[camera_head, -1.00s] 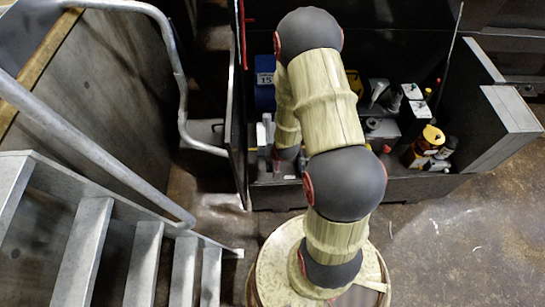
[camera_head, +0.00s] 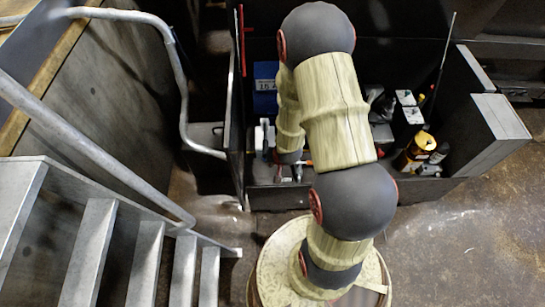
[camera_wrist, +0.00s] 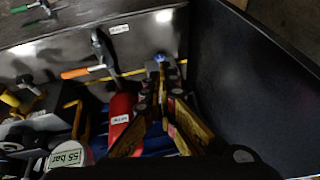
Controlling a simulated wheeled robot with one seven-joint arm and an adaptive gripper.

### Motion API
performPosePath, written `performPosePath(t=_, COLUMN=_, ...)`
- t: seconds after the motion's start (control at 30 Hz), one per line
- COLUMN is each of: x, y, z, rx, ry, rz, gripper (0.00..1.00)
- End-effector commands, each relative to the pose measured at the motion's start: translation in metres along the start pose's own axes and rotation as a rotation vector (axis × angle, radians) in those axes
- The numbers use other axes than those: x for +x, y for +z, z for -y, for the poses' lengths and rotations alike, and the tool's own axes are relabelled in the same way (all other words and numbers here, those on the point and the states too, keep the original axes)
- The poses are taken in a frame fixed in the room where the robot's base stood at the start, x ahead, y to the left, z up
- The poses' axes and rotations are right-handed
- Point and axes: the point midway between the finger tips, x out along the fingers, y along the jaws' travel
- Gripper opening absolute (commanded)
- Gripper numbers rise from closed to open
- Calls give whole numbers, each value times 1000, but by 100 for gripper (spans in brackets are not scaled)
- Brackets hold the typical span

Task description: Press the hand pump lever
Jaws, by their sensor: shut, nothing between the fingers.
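In the wrist view my gripper (camera_wrist: 162,90) reaches down into a dark open-topped box, with its fingers shut and nothing held. A lever with an orange grip (camera_wrist: 82,72) sticks out to the left of the fingers, apart from them; I cannot tell for sure if it is the hand pump lever. A long thin dark rod (camera_head: 444,62) stands up at the box's right in the head view, and it may also be a lever. In the head view my arm hides my gripper.
Beside the fingers are a red cylinder (camera_wrist: 121,112) and a gauge reading 55 bar (camera_wrist: 68,156). A green-handled part (camera_wrist: 28,7) is at the top left. The box's dark side panel (camera_wrist: 255,80) is close on the right. Metal stairs (camera_head: 95,240) and a railing (camera_head: 170,70) stand left.

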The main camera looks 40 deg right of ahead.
Motion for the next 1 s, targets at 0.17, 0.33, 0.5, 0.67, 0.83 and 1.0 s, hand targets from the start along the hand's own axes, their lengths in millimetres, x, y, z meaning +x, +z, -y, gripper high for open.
performPosePath(t=0.17, x=-27, y=9, z=-1, rx=1, ry=0, rz=-3, gripper=0)
performPosePath(t=0.33, x=-37, y=13, z=-2, rx=0, ry=-1, rz=-3, gripper=0)
performPosePath(t=0.5, x=-38, y=14, z=-2, rx=0, ry=-1, rz=-3, gripper=0)
performPosePath(t=0.67, x=-38, y=14, z=-2, rx=0, ry=-1, rz=-4, gripper=0)
performPosePath(t=0.83, x=-38, y=14, z=-2, rx=0, ry=-1, rz=-4, gripper=0)
performPosePath(t=1.0, x=-38, y=14, z=-2, rx=0, ry=-1, rz=-4, gripper=0)
